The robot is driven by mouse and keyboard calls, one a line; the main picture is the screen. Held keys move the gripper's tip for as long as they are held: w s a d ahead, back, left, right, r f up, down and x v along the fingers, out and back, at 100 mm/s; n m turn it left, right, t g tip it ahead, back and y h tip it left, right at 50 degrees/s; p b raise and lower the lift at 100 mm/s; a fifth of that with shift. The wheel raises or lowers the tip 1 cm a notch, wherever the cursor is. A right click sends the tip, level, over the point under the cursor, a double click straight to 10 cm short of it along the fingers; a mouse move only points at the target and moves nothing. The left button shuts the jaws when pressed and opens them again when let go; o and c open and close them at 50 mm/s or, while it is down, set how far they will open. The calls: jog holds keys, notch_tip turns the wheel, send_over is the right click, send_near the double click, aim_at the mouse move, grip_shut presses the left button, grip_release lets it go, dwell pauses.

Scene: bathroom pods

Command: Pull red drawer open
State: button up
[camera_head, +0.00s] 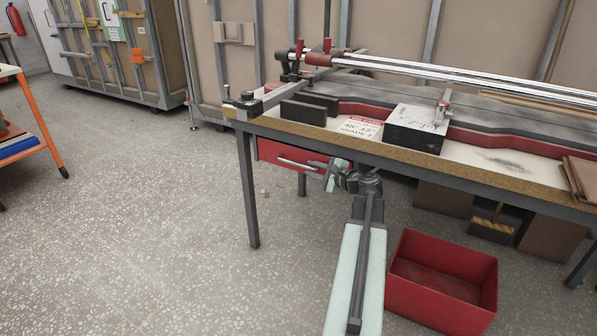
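The red drawer (274,150) hangs under the left end of the workbench, below its front edge. Its front looks about level with the bench edge, and none of its inside shows. A pale metal bar handle (295,163) runs across the front. My gripper (329,176) is at the right end of the handle, in front of the drawer's right part, which it partly hides. I cannot tell whether the fingers touch the handle or are around it. The fingers are too small and overlapped to show their opening.
The workbench (480,170) carries a cutting rig with rails and a grey block (416,128). A red open bin (440,282) stands on the floor right of my arm. An orange-framed cart (52,150) is at far left. The floor left of the bench is clear.

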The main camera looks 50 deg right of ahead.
aim_at(301, 165)
jog(key=b+x, duration=0.1)
jog(key=x, duration=0.6)
jog(key=shift+w+f+b, duration=0.15)
jog(key=shift+w+b, duration=0.2)
jog(key=shift+w, duration=0.05)
grip_shut()
jog(key=shift+a, duration=0.1)
dwell(0.8)
